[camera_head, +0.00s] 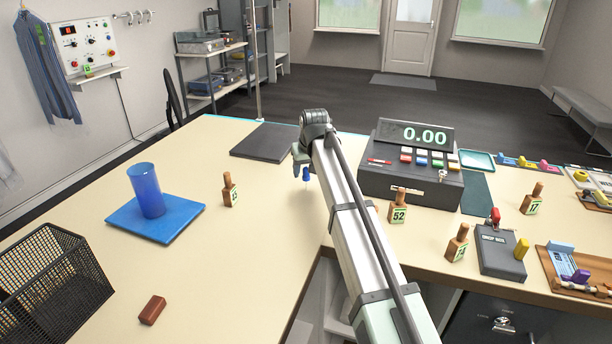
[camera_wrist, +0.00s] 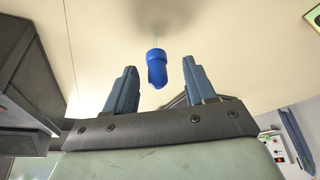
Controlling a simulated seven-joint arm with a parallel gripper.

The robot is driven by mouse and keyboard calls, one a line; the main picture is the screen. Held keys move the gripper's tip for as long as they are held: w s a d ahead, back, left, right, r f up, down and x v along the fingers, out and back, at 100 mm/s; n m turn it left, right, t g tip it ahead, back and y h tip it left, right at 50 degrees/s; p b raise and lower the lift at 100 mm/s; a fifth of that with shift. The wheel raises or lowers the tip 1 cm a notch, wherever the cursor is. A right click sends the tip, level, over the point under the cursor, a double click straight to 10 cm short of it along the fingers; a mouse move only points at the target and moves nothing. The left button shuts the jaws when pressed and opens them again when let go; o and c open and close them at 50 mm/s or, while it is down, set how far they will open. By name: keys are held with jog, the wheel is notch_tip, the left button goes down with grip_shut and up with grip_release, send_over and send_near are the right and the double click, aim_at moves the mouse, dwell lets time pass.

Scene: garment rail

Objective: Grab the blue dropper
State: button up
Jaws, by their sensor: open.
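The blue dropper (camera_head: 306,174) shows in the head view as a small blue piece just below my gripper (camera_head: 301,160), above the cream table near its inner corner. In the wrist view, which looks upside down, the blue dropper (camera_wrist: 157,70) has a wide rounded cap and a thin pale tip pointing towards the table. My gripper (camera_wrist: 159,75) is open, with one blue-grey finger on each side of the dropper in the picture. A gap shows between the dropper and each finger. Whether it lies fully between them in depth is hard to tell.
A cash register (camera_head: 410,175) stands right of my gripper, with numbered wooden stands (camera_head: 398,207) near it. A dark mat (camera_head: 263,141) lies behind left. A blue cup (camera_head: 146,190) on a blue mat (camera_head: 183,217) and a wire basket (camera_head: 85,262) stand left. The table between is mostly clear.

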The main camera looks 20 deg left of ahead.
aim_at(306, 176)
jog(key=shift+x, duration=2.9)
jog(key=shift+w+d+r, duration=0.1)
jog(key=shift+d, duration=0.05)
jog(key=shift+c, duration=0.3)
grip_shut()
